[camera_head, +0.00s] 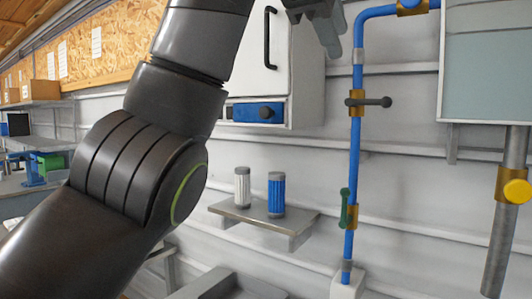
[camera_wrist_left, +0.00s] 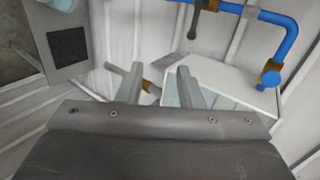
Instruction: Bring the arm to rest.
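My dark left arm rises from the lower left of the head view, bends at a large joint and runs out of the top edge. The grey fingers of my left gripper (camera_head: 330,30) hang into the top of that view, in front of the white cabinet and left of the blue pipe. In the left wrist view the two fingers of the left gripper (camera_wrist_left: 157,80) stand apart with nothing between them. My right arm and gripper show in neither view.
A blue pipe (camera_head: 355,140) with valve handles runs down the wall. A white cabinet (camera_head: 305,85) hangs left of it, above a shelf (camera_head: 235,215) with a white filter (camera_head: 242,187) and a blue filter (camera_head: 277,195). A glass-fronted hopper (camera_head: 485,70) is at the upper right.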

